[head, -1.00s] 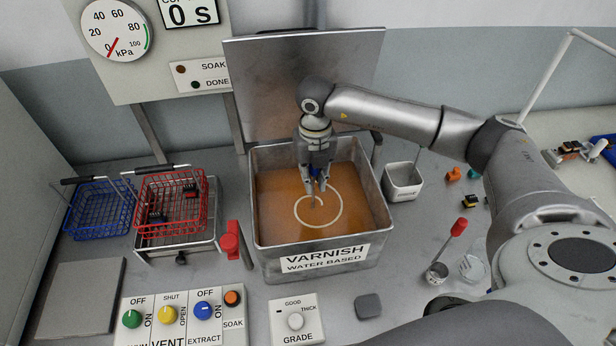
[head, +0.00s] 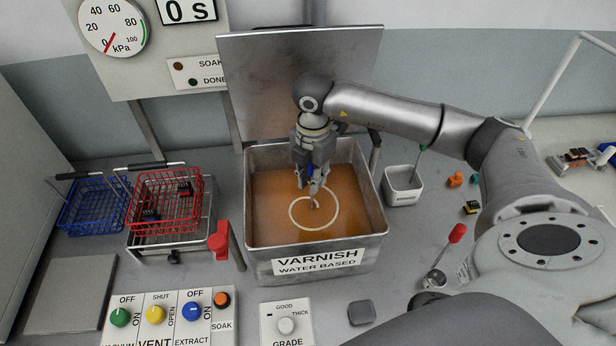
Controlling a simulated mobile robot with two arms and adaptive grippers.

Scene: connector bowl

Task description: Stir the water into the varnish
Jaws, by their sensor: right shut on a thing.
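The tank of orange-brown varnish (head: 275,205) stands open in the middle, its label reading "VARNISH WATER BASED". A pale ring (head: 293,220) shows on the liquid. My right gripper (head: 312,186) points down over the tank, shut on a thin stirrer with a blue part (head: 310,170). The stirrer's lower end is at the liquid inside the ring; how deep it reaches I cannot tell. A small cup with a red handle (head: 457,233) is on the bench to the right. My left gripper is not in view.
A red basket (head: 165,205) holding dark connectors sits on a stand at left, with a blue basket (head: 92,208) beside it. A small metal pot (head: 403,190) with a green-tipped tool is right of the tank. The control panel (head: 168,318) is in front.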

